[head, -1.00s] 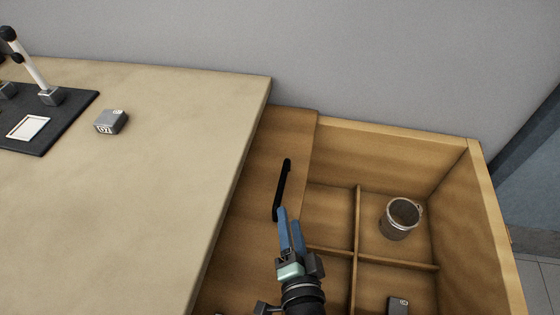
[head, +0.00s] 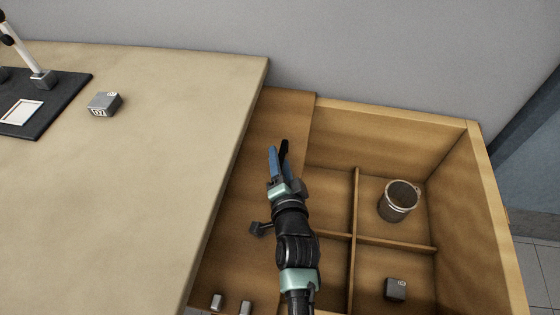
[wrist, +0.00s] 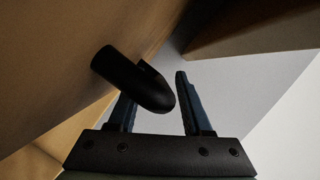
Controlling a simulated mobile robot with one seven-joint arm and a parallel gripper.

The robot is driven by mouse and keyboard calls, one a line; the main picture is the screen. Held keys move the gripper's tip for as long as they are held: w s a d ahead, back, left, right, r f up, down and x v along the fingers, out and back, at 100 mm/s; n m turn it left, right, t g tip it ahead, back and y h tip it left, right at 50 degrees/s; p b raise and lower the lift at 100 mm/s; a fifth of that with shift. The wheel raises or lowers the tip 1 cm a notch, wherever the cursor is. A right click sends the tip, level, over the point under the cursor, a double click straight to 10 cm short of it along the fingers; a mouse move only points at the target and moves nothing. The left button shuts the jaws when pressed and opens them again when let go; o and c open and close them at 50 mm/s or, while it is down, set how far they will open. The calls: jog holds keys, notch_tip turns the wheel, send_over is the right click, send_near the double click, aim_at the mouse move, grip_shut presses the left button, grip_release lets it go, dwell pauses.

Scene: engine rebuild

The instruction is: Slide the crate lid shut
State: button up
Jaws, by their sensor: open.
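The wooden crate lid (head: 290,106) covers the left part of the crate (head: 395,113), beside the table edge. Its black handle (head: 284,148) is mostly hidden behind my gripper in the head view. My gripper (head: 279,150) is open at the handle. In the wrist view the black handle (wrist: 135,80) lies close in front of my open fingers (wrist: 154,97), overlapping the left finger. I cannot tell whether they touch. The right part of the crate is uncovered and shows its compartments.
A metal cup (head: 398,201) stands in the back right compartment, with a grey block (head: 396,289) in the one in front. The table (head: 150,160) on the left carries another grey block (head: 104,104) and a dark mat (head: 62,101). A grey wall stands behind.

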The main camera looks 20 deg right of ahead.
jog(key=shift+c, duration=0.2)
grip_shut()
dwell(1.3)
